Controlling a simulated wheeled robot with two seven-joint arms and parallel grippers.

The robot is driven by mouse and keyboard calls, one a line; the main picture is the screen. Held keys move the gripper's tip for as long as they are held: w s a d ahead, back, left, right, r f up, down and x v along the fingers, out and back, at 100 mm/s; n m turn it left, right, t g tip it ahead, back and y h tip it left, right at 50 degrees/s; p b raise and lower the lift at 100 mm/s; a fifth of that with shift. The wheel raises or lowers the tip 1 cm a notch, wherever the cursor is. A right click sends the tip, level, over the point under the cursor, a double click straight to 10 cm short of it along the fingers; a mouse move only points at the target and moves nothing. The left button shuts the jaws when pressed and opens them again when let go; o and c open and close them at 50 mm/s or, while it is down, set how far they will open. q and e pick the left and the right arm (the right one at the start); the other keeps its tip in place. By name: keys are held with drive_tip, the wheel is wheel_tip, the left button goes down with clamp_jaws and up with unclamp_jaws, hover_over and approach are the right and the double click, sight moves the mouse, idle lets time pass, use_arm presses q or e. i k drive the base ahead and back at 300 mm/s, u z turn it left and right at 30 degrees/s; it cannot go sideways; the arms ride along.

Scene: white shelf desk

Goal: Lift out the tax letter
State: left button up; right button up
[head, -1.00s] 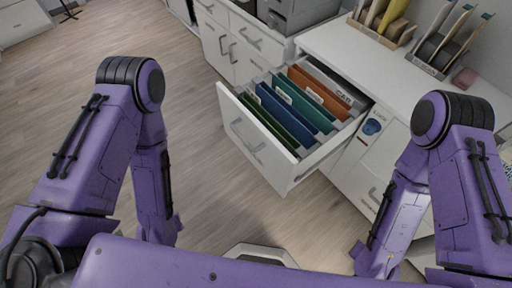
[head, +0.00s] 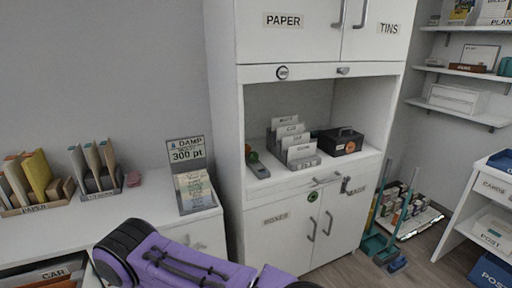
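I cannot make out a tax letter in the head view. At the bottom left, the top of a file drawer's contents peeks in. A divider with a tab reading CAR (head: 55,273) shows there; the rest of the drawer is cut off. In the white cabinet's open niche, a grey rack (head: 303,163) holds several white labelled cards (head: 287,131), too small to read surely. Neither gripper is in view; only a purple piece of my own arm shows at the bottom.
The white desk top (head: 130,208) holds paper sorters (head: 38,180) and a DAMP sign (head: 190,165). A dark box (head: 341,141) stands in the niche of the white cabinet (head: 225,120). Cabinet doors below are shut. A teal dustpan (head: 378,246) and crate stand at right, near shelves.

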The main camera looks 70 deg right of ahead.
sight(294, 140)
drive_tip(key=u, duration=1.85)
drive_tip(key=i, duration=0.55)
drive_tip(key=z, duration=4.45)
drive_tip(key=i, duration=0.5)
drive_tip(key=z, duration=0.25)
